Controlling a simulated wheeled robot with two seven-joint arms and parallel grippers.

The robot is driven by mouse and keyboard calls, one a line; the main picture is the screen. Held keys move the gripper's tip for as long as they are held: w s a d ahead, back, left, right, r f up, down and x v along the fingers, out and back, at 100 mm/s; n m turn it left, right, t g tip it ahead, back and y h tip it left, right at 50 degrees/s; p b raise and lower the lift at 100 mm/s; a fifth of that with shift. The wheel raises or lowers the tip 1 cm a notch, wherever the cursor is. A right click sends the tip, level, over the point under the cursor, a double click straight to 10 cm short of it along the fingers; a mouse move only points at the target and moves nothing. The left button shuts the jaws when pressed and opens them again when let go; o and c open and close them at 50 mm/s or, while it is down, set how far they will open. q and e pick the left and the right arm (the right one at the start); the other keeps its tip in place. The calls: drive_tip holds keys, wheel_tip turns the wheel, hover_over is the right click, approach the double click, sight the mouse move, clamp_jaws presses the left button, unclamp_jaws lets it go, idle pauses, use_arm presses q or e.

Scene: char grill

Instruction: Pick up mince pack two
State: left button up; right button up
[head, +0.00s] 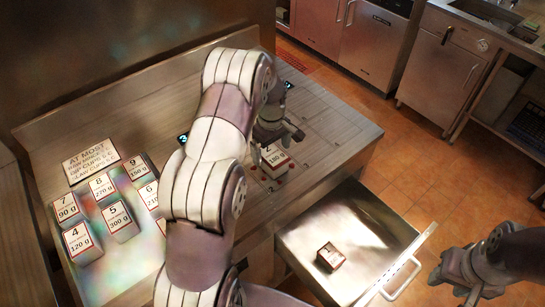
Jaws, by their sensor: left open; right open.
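Mince pack two (277,159), a small box with a white label reading 2 and 130 g, sits on the right part of the wooden-looking counter (335,135). My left gripper (281,140) is open, just above and behind the pack in the head view. It partly overlaps the pack's far edge, and I cannot tell whether it touches it. My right gripper (458,287) is open and empty at the lower right, over the floor beside the drawer.
Several numbered packs, such as pack 5 (119,220), stand on the counter's left. A sign (91,160) lies behind them. An open metal drawer (370,215) juts out in front, holding one small pack (330,257). My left arm hides the counter's middle.

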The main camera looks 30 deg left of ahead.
sight(272, 153)
use_arm(q)
wheel_tip(272, 153, down, 4)
drive_tip(key=shift+d+f+p, duration=0.1)
drive_tip(key=shift+d+p, duration=0.05)
drive_tip(key=shift+p, duration=0.5)
drive_tip(key=shift+s+f, duration=0.1)
drive_tip(key=shift+s, duration=0.05)
drive_tip(key=c, duration=1.1)
drive_tip(key=shift+c, duration=0.9)
